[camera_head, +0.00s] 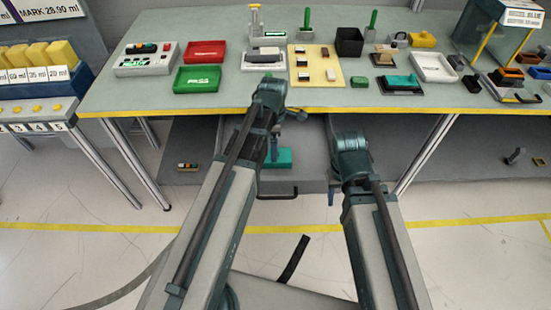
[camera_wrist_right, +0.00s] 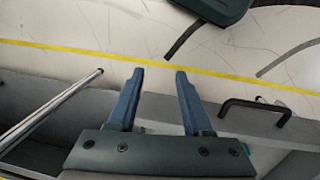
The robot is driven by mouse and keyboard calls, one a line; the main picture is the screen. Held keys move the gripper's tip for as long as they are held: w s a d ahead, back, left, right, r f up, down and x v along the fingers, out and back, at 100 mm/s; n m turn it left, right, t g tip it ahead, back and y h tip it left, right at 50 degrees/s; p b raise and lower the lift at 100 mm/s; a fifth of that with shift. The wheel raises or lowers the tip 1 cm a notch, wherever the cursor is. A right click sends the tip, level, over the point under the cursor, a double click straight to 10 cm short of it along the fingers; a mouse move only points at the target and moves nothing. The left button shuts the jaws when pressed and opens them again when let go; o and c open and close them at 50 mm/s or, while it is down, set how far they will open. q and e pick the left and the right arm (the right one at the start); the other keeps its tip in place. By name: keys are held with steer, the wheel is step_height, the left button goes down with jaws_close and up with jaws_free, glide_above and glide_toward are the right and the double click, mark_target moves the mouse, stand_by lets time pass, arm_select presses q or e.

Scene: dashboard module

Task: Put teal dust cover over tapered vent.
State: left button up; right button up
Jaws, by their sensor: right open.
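A teal block-like piece (camera_head: 277,157) shows low behind my left arm, below the tabletop. Another teal piece (camera_head: 400,82) lies on a black tray on the table. I cannot tell which is the dust cover. A small beige and brown piece (camera_head: 384,56) stands on a dark base behind the tray; I cannot tell whether it is the tapered vent. My right gripper (camera_head: 332,191) is low in front of the table; in the right wrist view (camera_wrist_right: 159,73) its fingers are apart and empty. My left gripper, near the lower teal piece, is mostly hidden by its arm.
A dark handle (camera_head: 278,192) on a grey front is left of my right gripper; it also shows in the wrist view (camera_wrist_right: 255,108). The table (camera_head: 140,85) holds red and green trays (camera_head: 198,78), a yellow mat (camera_head: 330,75), a black bin (camera_head: 349,42) and a white tray (camera_head: 433,67).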

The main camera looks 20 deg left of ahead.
arm_select(q)
steer(key=f+b, duration=0.2)
steer(key=f, duration=0.1)
steer(key=f+b, duration=0.1)
steer(key=b, duration=0.1)
steer(key=shift+d+f, duration=0.25)
steer(key=shift+f, duration=0.15)
steer(key=shift+r, duration=0.1)
steer(key=shift+c, duration=0.2)
steer(key=c, duration=1.1)
step_height(320, 180, up, 11)
steer(key=p, duration=1.1)
steer(key=shift+r, duration=0.1)
